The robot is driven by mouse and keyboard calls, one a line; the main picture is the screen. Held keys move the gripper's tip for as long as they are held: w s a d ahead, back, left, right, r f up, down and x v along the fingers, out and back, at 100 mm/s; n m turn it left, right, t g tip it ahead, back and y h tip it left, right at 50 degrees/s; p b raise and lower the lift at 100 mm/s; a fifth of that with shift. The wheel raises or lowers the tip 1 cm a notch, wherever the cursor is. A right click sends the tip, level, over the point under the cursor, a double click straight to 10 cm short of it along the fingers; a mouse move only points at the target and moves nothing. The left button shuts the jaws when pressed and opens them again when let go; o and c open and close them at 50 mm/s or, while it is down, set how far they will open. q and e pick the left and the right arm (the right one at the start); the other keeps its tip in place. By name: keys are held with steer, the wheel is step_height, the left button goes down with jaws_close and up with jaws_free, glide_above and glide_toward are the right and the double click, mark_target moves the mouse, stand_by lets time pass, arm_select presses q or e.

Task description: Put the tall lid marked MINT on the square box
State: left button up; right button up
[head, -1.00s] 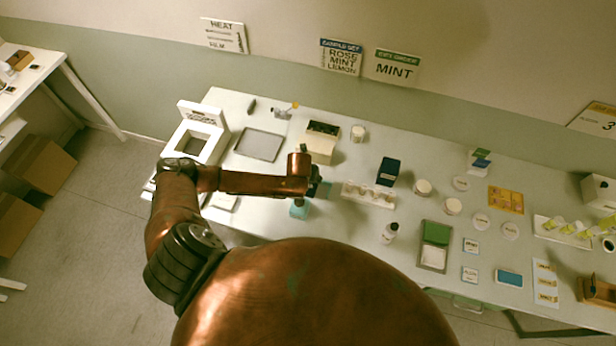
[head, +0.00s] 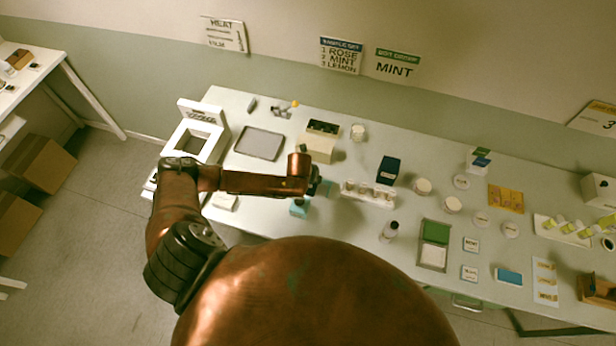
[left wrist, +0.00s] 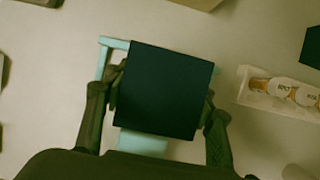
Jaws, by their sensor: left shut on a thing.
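My left gripper (left wrist: 160,95) is shut on a dark navy square block (left wrist: 162,88), which looks like a lid; no MINT mark shows on the face in view. Teal parts (left wrist: 143,143) show below and behind the block in the left wrist view; they look like a holder or box, mostly covered. In the head view, the teal piece (head: 299,208) shows beside my left gripper (head: 316,186), and my arm hides much of the spot. I cannot tell whether the block touches the teal parts. Another dark blue block (head: 388,169) stands to the right. My right gripper is not in view.
A white rack with small bottles (head: 367,194) stands just right of the gripper. A cream box with a dark opening (head: 320,146) is behind it. A grey tray (head: 259,143) and a white framed device (head: 197,141) are left. A dark-capped bottle (head: 390,231) stands in front.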

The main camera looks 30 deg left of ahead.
arm_select(q)
steer(key=shift+f, duration=0.45)
stand_by(0.6)
steer(key=o, duration=1.3)
step_height(320, 180, up, 6)
steer(key=p, duration=0.6)
steer(key=shift+r, duration=1.55)
steer(key=shift+s+f, duration=0.1)
